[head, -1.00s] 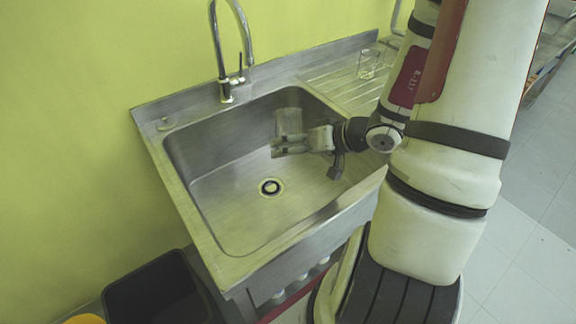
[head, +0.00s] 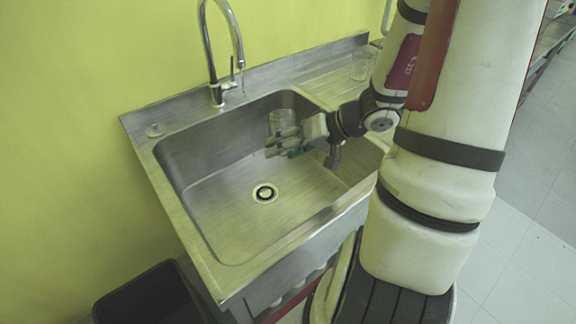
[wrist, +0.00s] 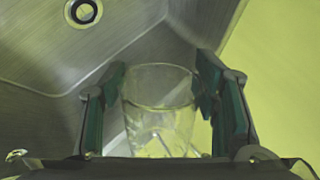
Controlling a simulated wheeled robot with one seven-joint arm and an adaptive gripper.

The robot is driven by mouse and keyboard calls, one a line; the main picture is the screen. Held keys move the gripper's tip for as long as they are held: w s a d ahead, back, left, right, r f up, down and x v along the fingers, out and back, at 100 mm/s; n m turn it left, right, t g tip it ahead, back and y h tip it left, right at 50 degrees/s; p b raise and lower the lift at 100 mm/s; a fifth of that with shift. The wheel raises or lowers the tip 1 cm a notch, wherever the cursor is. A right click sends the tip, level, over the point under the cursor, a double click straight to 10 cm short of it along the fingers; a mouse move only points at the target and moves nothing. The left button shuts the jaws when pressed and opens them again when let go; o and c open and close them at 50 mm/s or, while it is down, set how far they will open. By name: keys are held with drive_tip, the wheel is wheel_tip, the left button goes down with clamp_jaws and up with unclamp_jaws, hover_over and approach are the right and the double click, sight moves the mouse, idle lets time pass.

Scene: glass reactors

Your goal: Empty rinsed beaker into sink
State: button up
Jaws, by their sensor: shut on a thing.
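My gripper (head: 280,145) is shut on a clear glass beaker (head: 283,121) and holds it over the steel sink basin (head: 222,165). In the wrist view, the beaker (wrist: 158,105) sits between the two green-padded fingers of my gripper (wrist: 160,100). The beaker looks about upright in the head view. I cannot tell how much liquid is in it. The round drain (head: 264,193) in the basin floor is below and a little to the left of the beaker, and it also shows in the wrist view (wrist: 83,11).
A curved tap (head: 222,60) stands at the sink's back edge. Another clear glass vessel (head: 362,65) stands on the ribbed drainboard (head: 318,82) to the right. A black bin (head: 150,295) is on the floor at lower left. The basin's left side is free.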

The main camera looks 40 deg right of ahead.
drive_tip(key=shift+w+d+r+m+g+y+p, duration=0.1)
drive_tip(key=shift+r+m+g+y+p, duration=0.4)
drive_tip(key=shift+p, duration=1.75)
